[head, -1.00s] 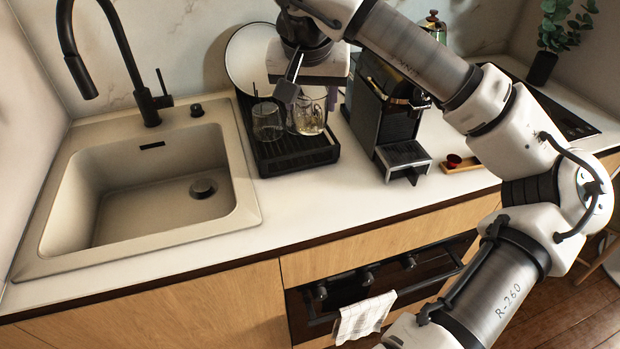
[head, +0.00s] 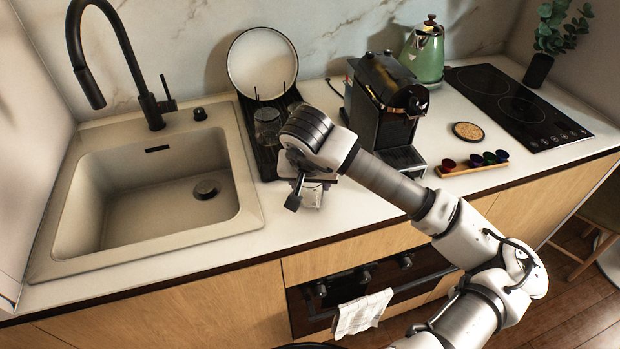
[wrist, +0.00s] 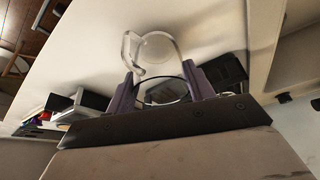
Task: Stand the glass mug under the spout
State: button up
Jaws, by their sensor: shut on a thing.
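The clear glass mug (head: 312,195) is held by my gripper (head: 305,182) above the counter, in front of the dish rack. In the wrist view the mug (wrist: 158,48) shows between the two purple fingers of my gripper (wrist: 163,90), with its handle toward the left. My wrist hides most of the mug in the head view. The black coffee machine (head: 372,105) stands at the back, right of my gripper. Its spout (head: 416,102) overhangs a slotted drip tray (head: 405,158), which is empty. The mug is apart from the machine.
The black dish rack (head: 268,160) holds a white plate (head: 262,62) and another glass (head: 267,122). A sink (head: 150,190) lies left. Right of the machine are a capsule holder (head: 470,168), a round coaster (head: 467,131) and a green kettle (head: 424,55). The counter before the machine is clear.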

jog(key=shift+f, duration=0.15)
jog(key=shift+f+b, duration=0.15)
jog(key=shift+b, duration=0.15)
jog(key=o, duration=1)
